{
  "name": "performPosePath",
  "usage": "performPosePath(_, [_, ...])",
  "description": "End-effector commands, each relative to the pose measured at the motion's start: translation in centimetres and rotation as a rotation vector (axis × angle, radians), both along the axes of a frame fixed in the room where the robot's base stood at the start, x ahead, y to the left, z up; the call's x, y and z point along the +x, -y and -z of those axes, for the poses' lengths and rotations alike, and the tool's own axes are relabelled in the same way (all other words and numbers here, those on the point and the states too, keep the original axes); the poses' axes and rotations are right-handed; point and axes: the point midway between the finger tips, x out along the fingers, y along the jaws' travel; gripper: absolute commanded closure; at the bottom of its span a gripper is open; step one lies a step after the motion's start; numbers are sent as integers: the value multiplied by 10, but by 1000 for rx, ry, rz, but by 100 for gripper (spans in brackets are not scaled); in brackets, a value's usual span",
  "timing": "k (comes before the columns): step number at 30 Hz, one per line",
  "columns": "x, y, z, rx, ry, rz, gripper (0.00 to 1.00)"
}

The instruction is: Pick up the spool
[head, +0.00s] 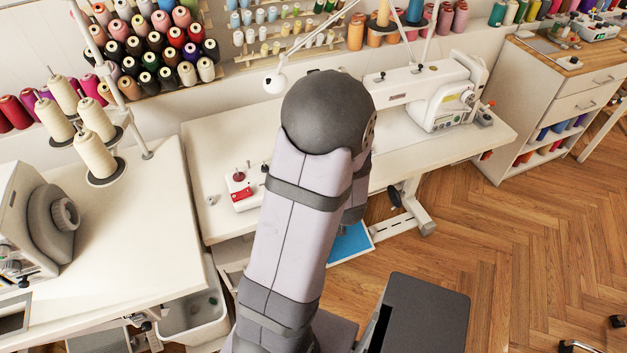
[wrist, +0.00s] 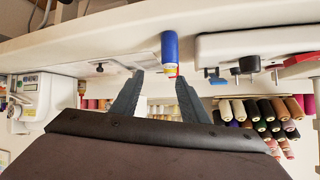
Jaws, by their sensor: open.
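The spool is just ahead of the fingertips, nearer the right finger in the picture. A small red bit shows near that fingertip. I cannot tell whether anything touches. In the head view my arm hides the spool and the gripper.
The white table (head: 215,147) carries a sewing machine (head: 440,95) at right and a small red-and-white device (head: 243,188) left of my arm. A rack of thread spools (head: 150,45) stands behind. A table with cream cones (head: 95,155) is at left.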

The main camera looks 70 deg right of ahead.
Motion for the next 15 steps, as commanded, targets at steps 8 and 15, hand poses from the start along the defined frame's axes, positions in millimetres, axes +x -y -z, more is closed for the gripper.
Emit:
performPosePath(8, [15,-3,7,-186,-14,-130,59])
performPosePath(15, [19,-4,2,-228,-17,-158,59])
